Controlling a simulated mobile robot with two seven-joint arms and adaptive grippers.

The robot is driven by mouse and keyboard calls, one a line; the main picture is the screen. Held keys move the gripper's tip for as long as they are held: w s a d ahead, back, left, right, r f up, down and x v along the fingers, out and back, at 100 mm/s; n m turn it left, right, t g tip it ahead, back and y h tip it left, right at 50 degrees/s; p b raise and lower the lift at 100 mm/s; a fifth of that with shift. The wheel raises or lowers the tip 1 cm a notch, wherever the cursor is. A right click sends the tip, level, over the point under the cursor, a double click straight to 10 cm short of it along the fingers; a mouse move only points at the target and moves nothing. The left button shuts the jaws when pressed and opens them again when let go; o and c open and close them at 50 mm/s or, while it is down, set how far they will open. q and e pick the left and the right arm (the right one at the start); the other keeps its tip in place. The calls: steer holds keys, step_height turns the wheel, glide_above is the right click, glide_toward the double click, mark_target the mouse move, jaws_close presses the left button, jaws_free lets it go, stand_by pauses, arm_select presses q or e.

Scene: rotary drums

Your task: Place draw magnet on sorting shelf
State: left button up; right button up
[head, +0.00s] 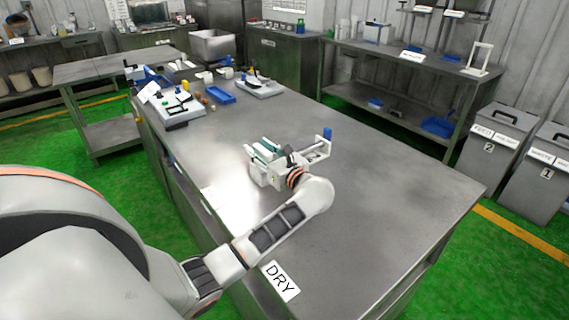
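My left gripper (268,153) is low over the middle of the long steel table (370,200), its arm reaching in from the lower left. A pale, bracket-like piece with a blue knob (327,133) shows just right of the gripper; I cannot tell whether it is the draw magnet or whether the fingers hold it. The finger gap is too small to read. A steel shelf unit (440,64) with small white labels stands at the back right and may be the sorting shelf. My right gripper is not in view.
Trays and tools, including a blue tray (221,95) and a white board (262,87), crowd the table's far end. A DRY label (280,281) lies at the near edge. Grey bins (497,140) stand at the right. The table's right half is clear.

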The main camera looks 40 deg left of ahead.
arm_select(q)
steer(key=x, duration=0.3)
steer(key=shift+a, duration=0.25)
jaws_close()
steer(key=shift+r, duration=0.1)
steer(key=shift+w, duration=0.1)
